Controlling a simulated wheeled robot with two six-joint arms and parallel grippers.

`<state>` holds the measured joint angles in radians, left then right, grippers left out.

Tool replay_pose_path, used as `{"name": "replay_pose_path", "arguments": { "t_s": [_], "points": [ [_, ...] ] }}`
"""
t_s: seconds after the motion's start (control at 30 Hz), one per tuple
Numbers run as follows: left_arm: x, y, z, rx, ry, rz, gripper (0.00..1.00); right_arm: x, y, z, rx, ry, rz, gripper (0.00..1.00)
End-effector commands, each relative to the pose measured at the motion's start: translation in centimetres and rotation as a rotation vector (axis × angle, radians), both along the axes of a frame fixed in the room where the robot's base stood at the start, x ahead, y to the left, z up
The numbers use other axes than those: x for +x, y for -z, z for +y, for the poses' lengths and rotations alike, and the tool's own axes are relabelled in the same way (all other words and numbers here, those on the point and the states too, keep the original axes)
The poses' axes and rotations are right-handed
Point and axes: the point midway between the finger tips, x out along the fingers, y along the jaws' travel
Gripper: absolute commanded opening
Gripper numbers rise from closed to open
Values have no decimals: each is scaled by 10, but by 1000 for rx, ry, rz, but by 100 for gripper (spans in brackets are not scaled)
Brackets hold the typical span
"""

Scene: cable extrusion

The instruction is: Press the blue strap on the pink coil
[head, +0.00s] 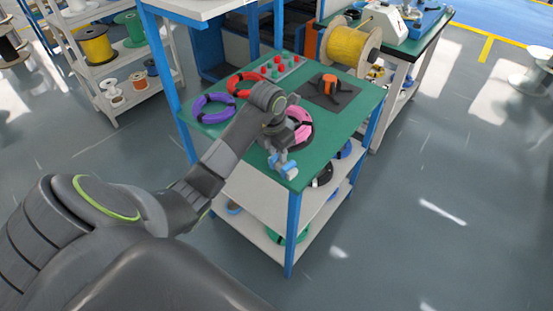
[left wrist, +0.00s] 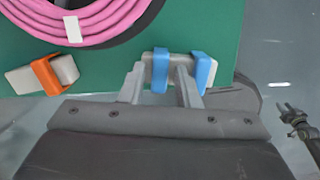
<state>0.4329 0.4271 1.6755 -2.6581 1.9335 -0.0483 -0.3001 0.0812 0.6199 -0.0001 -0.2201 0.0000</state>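My left gripper (left wrist: 160,75) is over the edge, beside the coil. Its fingers are apart, with one blue band between them; whether they touch the piece is unclear.
A grey piece with an orange band (left wrist: 47,75) lies left of my left fingers. Purple (head: 213,108) and red (head: 246,82) coils, an orange tool (head: 329,84) on a dark mat and a yellow spool (head: 348,46) stand behind. Floor right of the table is clear.

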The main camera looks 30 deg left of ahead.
Motion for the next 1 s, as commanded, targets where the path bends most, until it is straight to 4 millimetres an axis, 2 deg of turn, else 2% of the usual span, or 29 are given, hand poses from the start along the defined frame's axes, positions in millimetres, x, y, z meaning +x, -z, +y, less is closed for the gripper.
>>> {"name": "replay_pose_path", "arguments": {
  "t_s": [0.17, 0.37, 0.67, 1.0],
  "points": [
    [0, 0, 0, 0, 0, 0, 29, 0, 0, 0, 0, 0, 0, 41],
    [0, 0, 0, 0, 0, 0, 3, 0, 0, 0, 0, 0, 0, 41],
    [0, -4, 0, 1, 0, -1, 2, 0, -3, 1, 1, 0, 0, 41],
    [0, -31, 0, 1, 1, -2, 2, 0, -22, 2, 3, 1, 0, 41]
  ]
}}
